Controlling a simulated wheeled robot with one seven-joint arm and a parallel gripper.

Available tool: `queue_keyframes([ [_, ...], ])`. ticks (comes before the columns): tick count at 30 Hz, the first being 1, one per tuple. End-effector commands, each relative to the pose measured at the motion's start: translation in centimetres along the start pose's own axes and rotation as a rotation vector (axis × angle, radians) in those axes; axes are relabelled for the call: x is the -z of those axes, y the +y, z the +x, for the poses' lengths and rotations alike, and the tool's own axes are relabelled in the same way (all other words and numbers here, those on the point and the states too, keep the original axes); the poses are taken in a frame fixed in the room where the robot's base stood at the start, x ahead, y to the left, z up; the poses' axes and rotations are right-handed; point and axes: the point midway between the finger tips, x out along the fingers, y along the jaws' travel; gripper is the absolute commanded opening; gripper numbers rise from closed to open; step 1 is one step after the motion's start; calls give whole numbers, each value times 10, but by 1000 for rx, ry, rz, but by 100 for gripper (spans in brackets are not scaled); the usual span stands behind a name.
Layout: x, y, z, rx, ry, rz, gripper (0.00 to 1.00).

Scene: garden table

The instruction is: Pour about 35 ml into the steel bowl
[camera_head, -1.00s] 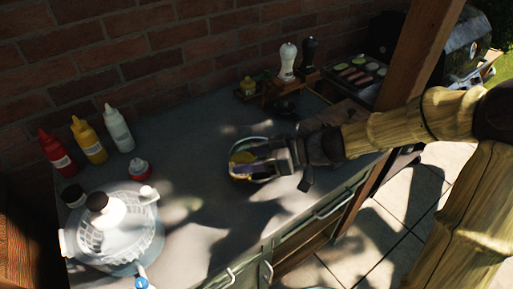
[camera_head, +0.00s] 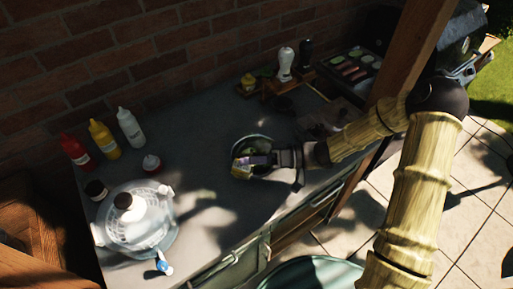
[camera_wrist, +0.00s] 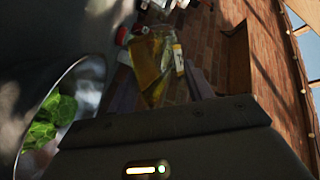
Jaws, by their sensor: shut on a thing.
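My gripper (camera_head: 262,163) is shut on a glass bottle (camera_wrist: 150,68) of clear yellow liquid, which shows between the two fingers in the wrist view. In the head view, only a small yellowish part of the bottle shows at the fingertips, over the bowl. The steel bowl (camera_head: 250,138) stands on the grey counter, partly hidden by my gripper. Its rim and green leaves (camera_wrist: 42,125) inside show at the left of the wrist view. I cannot make out a stream of liquid, nor the bottle's mouth.
Red (camera_head: 76,151), yellow (camera_head: 103,140) and white (camera_head: 131,128) squeeze bottles stand at the left by the brick wall. A white basket-like spinner (camera_head: 138,215) stands front left. White (camera_head: 286,64) and dark (camera_head: 305,53) mills stand at the back.

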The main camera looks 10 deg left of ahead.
Motion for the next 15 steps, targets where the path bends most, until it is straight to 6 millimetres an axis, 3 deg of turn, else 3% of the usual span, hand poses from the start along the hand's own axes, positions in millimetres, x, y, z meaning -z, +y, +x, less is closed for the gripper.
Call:
queue_keyframes([
  [2,4,-9,2,36,19,83,21],
  [15,6,-14,1,100,59,238,21],
])
